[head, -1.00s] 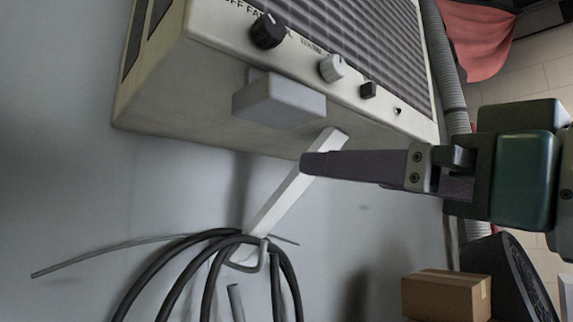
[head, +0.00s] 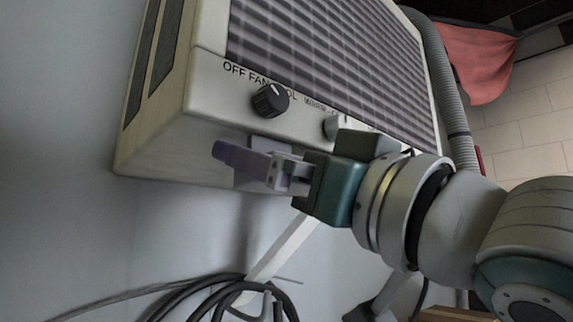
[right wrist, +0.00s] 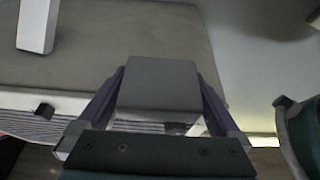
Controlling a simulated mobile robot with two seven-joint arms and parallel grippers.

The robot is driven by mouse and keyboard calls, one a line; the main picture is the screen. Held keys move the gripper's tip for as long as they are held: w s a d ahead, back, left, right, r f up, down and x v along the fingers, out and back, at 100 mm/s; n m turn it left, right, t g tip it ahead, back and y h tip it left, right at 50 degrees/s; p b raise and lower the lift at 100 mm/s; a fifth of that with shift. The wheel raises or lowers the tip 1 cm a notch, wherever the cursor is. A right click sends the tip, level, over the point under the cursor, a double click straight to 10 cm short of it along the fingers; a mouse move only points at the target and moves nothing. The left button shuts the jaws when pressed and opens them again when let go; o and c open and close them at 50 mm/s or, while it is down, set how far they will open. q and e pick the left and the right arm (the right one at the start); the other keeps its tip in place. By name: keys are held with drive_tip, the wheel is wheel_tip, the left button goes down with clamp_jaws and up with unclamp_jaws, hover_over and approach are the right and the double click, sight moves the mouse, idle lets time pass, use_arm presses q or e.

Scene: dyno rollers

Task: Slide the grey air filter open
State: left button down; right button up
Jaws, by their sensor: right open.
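The grey air filter is a small block under the front edge of the beige air unit (head: 170,140). In the right wrist view the filter (right wrist: 160,85) lies between the two purple fingers of my right gripper (right wrist: 162,90), one on each side. The gripper is open around it; I cannot tell whether the fingers touch it. In the head view my right gripper (head: 228,155) comes in from the right and hides most of the filter. My left gripper is not in view.
A black knob (head: 270,100) sits on the unit's front panel just above the gripper. A white bracket (head: 282,248) slopes below, with looped dark cables (head: 205,297) at its lower end. A grey hose (head: 452,100) runs along the unit's right side. The wall at left is bare.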

drive_tip(key=shift+c, duration=0.2)
clamp_jaws()
idle(0.6)
